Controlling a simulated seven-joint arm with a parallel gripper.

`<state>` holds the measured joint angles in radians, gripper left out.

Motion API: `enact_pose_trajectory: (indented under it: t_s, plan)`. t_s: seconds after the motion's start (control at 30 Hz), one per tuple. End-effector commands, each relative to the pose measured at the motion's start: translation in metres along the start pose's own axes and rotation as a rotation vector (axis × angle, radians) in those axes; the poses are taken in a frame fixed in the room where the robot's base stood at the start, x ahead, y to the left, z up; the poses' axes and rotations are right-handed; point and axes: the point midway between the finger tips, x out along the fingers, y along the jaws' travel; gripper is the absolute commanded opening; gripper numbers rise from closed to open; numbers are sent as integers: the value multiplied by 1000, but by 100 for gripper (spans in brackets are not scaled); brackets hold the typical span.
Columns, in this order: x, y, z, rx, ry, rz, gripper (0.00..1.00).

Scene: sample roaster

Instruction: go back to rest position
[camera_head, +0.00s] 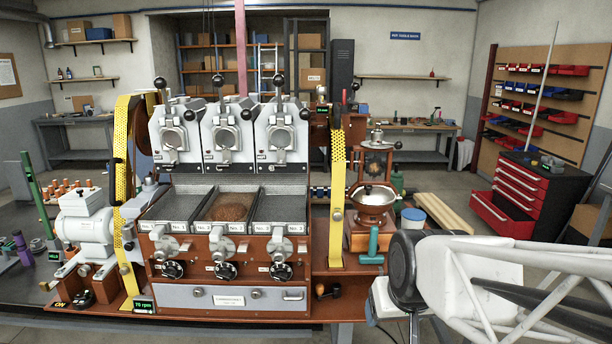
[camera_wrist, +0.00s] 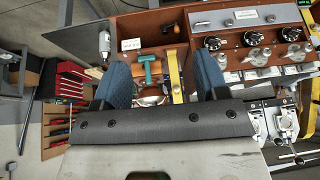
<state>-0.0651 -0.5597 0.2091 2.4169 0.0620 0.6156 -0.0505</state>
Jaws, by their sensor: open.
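My gripper (camera_wrist: 160,75) shows in the wrist view with its two blue fingers spread apart and nothing held between them. Beyond the gap are the teal handle (camera_wrist: 147,72) and the wooden front of the machine, apart from the fingers as far as I can tell. In the head view my arm comes in from the lower right, with a dark round part at its left end. The three-drum sample roaster (camera_head: 228,188) stands at the centre, left of my arm.
The middle cooling tray (camera_head: 261,196) holds brown material; the outer two look empty. A grinder with a copper-coloured bowl (camera_head: 374,203) and a teal handle (camera_head: 373,247) stand close to my arm. A red tool chest (camera_head: 521,190) stands at right.

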Motion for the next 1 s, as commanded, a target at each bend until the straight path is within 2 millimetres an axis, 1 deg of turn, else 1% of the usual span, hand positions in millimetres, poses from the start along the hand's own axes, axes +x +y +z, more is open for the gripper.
enact_pose_trajectory:
  t_s: [0.03, 0.1, 0.2, 0.3, 0.4, 0.53, 1.0]
  plan:
    - [-12, 6, 16, 14, -34, 12, 67]
    - [-24, 13, 37, 32, -87, 27, 67]
    - [-39, 20, 62, 55, -150, 45, 67]
    - [-48, 25, 80, 71, -194, 60, 67]
    - [-54, 27, 89, 81, -219, 68, 67]
    - [-55, 28, 93, 84, -229, 71, 67]
    - [-55, 28, 92, 83, -227, 70, 67]
